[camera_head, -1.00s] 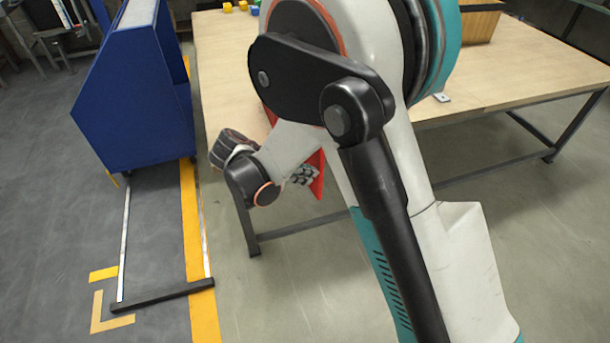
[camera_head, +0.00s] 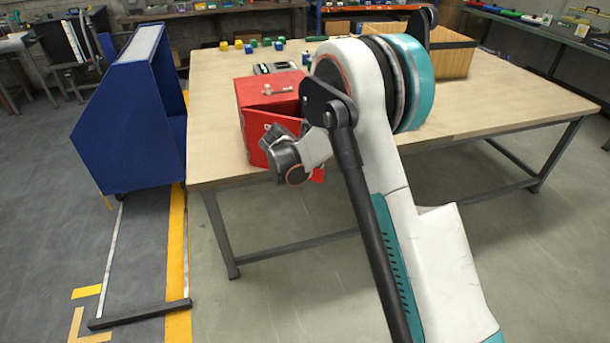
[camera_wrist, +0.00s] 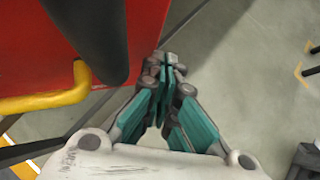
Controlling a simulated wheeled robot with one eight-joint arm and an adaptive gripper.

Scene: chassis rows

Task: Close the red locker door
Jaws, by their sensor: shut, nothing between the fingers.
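The red locker (camera_head: 265,92) stands on the table near its left front corner. Its red door (camera_head: 256,124) appears to stand ajar, angled out from the front. A red corner also shows below my wrist, which hides the rest. In the wrist view a red panel (camera_wrist: 40,45), apparently the door, fills the upper left, with a yellow handle (camera_wrist: 50,101) on it. My gripper (camera_wrist: 168,62) is shut and empty, just right of the panel's edge. I cannot tell whether it touches. In the head view my fingers are hidden behind the wrist.
The wooden table (camera_head: 215,130) has several colored blocks at the back and a wooden crate (camera_head: 450,55) at the right. A blue cart (camera_head: 130,120) stands left of the table. Open floor lies in front.

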